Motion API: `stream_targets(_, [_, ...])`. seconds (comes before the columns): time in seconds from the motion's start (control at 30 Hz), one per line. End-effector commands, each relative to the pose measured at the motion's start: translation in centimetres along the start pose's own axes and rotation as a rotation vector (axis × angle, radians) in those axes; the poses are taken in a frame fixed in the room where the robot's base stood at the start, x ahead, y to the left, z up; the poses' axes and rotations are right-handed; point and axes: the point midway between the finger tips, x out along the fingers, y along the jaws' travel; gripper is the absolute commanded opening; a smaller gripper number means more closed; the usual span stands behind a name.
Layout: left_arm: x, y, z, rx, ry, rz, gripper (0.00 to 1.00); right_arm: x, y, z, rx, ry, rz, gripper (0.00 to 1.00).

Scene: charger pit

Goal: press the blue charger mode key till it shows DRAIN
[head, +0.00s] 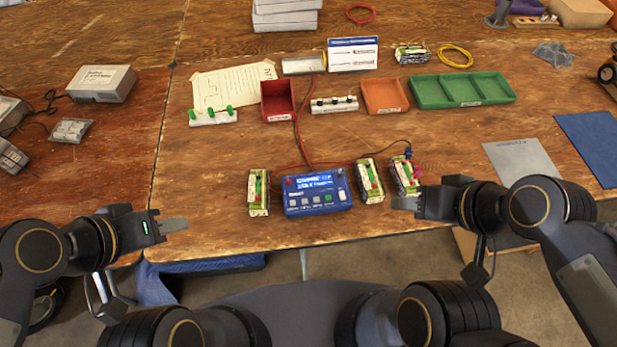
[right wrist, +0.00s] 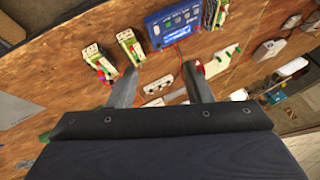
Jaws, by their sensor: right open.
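The blue charger (head: 317,193) sits near the front edge of the table, its lit screen and row of keys facing me; it also shows upside down in the right wrist view (right wrist: 172,24). The screen text is too small to read. My left gripper (head: 186,224) is left of the charger, apart from it; whether its jaws are open is not clear. My right gripper (head: 392,203) is right of the charger, in front of the battery packs; in the right wrist view its two fingers (right wrist: 160,90) are spread and empty.
Battery packs stand left (head: 258,193) and right (head: 370,181) of the charger, another (head: 404,178) further right with leads. Behind are a red bin (head: 278,101), an orange bin (head: 385,96) and a green tray (head: 463,90).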

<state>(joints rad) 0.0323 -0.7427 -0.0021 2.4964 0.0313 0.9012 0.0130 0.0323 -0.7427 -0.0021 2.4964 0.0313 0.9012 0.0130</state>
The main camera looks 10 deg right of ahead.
Motion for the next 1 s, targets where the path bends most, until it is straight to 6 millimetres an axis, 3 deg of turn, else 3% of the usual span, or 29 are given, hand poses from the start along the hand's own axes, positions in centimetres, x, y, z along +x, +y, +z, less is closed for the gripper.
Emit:
stream_targets(0.03, [0.0,0.0,0.0,0.0,0.0,0.0,0.36,0.0,0.0,0.0,0.0,0.0,0.0,0.38])
stream_targets(0.33, [0.0,0.0,0.0,0.0,0.0,0.0,0.36,0.0,0.0,0.0,0.0,0.0,0.0,0.0])
stream_targets(1.0, [0.0,0.0,0.0,0.0,0.0,0.0,0.36,0.0,0.0,0.0,0.0,0.0,0.0,0.0])
